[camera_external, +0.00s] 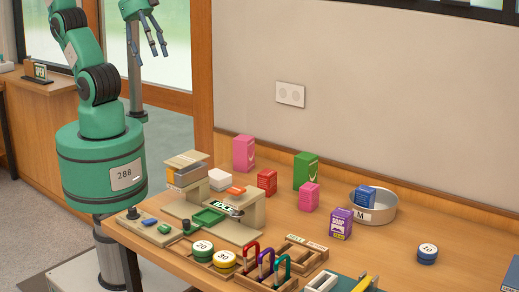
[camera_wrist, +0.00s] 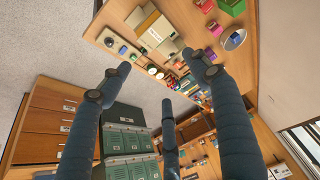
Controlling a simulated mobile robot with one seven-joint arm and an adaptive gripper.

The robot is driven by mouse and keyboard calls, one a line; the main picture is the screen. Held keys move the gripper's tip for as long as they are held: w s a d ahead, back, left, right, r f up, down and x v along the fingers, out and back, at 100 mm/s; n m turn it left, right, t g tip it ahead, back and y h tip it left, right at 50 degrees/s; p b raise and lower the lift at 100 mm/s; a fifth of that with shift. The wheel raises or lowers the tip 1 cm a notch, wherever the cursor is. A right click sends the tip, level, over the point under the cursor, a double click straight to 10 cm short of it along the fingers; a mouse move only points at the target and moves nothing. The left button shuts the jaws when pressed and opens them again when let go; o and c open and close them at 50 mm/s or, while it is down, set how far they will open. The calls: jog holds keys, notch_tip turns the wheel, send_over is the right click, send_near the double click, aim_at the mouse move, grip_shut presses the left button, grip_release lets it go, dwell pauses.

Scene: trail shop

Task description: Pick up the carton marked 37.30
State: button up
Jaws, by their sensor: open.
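Several cartons stand on the wooden counter: a tall pink carton (camera_external: 243,153), a green carton (camera_external: 305,171), a small red carton (camera_external: 267,182), a smaller pink carton (camera_external: 309,197) and a purple carton marked SOAP (camera_external: 340,223). A blue carton (camera_external: 365,196) sits in a round grey bowl (camera_external: 382,214) marked M. I cannot read 37.30 on any of them. My gripper (camera_external: 152,50) is open and empty, raised at the upper left, well away from the cartons. Its spread fingers also show in the wrist view (camera_wrist: 155,80). There the green carton (camera_wrist: 232,6) is at the top right.
A beige machine (camera_external: 215,205) with green trays stands at the counter's left. Round tins (camera_external: 203,250), coloured carabiners (camera_external: 268,262) in wooden racks and a yellow-handled tool (camera_external: 363,283) lie along the front. A blue tin (camera_external: 427,253) stands at right, with bare counter around it.

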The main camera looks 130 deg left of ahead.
jog(key=w+a+r+g+p, duration=0.1)
jog(key=w+a+r+p, duration=0.15)
jog(key=w, duration=1.05)
jog(key=g+p, duration=0.4)
jog(key=p, duration=0.2)
send_over(310, 186)
notch_tip(310, 186, down, 29)
jog(key=shift+r+n, duration=0.2)
jog(key=shift+n, duration=0.2)
jog(key=shift+f, duration=0.1)
notch_tip(310, 186, down, 8)
jog(key=shift+f, duration=0.2)
jog(key=shift+s, duration=0.1)
